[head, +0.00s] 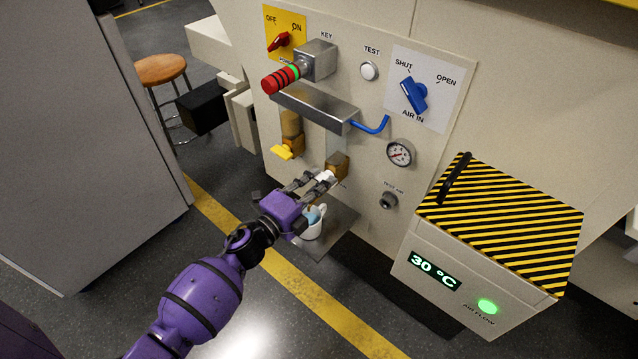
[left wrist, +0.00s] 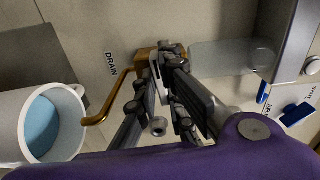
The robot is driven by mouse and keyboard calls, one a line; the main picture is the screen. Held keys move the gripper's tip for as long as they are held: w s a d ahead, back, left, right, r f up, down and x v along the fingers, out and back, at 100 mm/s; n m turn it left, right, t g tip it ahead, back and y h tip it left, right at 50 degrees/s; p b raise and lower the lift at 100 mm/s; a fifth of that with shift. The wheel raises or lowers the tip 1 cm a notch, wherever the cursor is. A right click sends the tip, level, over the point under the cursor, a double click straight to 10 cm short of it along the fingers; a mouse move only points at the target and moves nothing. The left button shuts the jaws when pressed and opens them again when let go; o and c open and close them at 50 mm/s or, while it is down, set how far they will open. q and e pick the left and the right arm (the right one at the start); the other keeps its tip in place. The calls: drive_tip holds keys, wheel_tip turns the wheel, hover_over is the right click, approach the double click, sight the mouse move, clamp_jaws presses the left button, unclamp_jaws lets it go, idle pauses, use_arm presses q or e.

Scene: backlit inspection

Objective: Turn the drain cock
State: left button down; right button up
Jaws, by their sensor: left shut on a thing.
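The drain cock has a brass body (head: 337,163) low on the panel, below a clear bowl. In the left wrist view its brass body (left wrist: 147,59) and bent brass spout (left wrist: 104,108) show beside the word DRAIN. My left gripper (head: 325,179) is at the cock, shut on its pale handle, which the fingers largely hide. In the left wrist view the gripper's fingers (left wrist: 165,72) meet around the handle. A white cup (head: 313,225) with something blue inside stands below the cock, partly behind the gripper. The spout's end is close to the cup's rim (left wrist: 80,96). My right gripper is not in view.
A yellow lever (head: 281,152) is left of the cock. A grey box (head: 315,107) with a blue bent lever (head: 375,126) is above. A gauge (head: 399,152) and a striped box (head: 500,225) are to the right. The cup stands on a grey shelf (head: 340,238).

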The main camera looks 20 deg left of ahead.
use_arm(q)
drive_tip(key=shift+m, duration=0.5)
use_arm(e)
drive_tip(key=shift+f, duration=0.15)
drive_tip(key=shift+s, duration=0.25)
use_arm(q)
drive_tip(key=c, duration=1.9)
unclamp_jaws()
drive_tip(key=shift+o, duration=0.2)
drive_tip(key=v, duration=1.2)
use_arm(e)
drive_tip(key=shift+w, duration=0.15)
